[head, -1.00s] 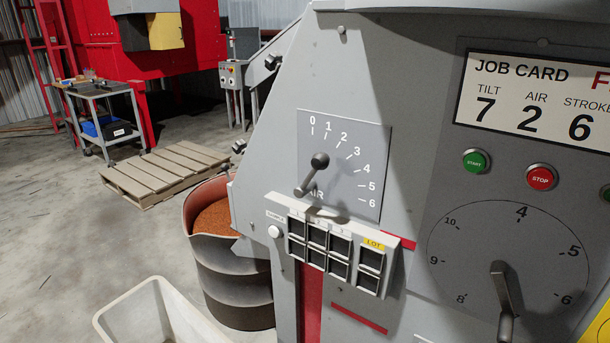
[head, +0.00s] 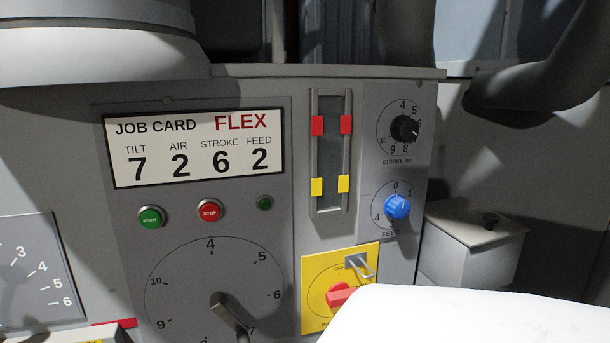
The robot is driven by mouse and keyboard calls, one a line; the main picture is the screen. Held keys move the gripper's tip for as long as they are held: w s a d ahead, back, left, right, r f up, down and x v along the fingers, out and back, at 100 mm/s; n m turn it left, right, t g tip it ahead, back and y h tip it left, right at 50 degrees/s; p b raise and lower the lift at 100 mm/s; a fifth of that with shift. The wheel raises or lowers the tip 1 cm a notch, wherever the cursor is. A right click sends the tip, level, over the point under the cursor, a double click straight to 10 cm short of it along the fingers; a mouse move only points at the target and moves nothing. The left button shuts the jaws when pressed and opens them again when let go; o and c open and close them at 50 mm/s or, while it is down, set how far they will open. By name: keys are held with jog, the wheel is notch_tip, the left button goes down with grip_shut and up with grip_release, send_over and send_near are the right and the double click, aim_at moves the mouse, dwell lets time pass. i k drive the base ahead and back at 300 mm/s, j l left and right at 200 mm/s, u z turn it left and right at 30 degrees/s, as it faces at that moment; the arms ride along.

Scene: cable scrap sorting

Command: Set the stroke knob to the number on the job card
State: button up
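The job card (head: 198,148) on the grey panel reads FLEX, with tilt 7, air 2, stroke 6 and feed 2. The stroke knob (head: 403,128) is small and black, on a round dial at the panel's upper right labelled "STROKE mm". Its pale mark points to the right, near the 6; the knob partly covers the numbers there, so the exact setting cannot be told. My gripper is not in view. A white, rounded part of my arm (head: 480,318) fills the lower right corner, below the dial.
A blue feed knob (head: 397,207) sits just below the stroke dial. A yellow plate with a red switch (head: 341,296) and a padlock is lower left of it. A slide gauge (head: 330,150) is left of the knobs. The large tilt lever (head: 229,312) sticks out below the card.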

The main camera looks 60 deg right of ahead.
aim_at(403, 128)
jog(key=z, duration=2.2)
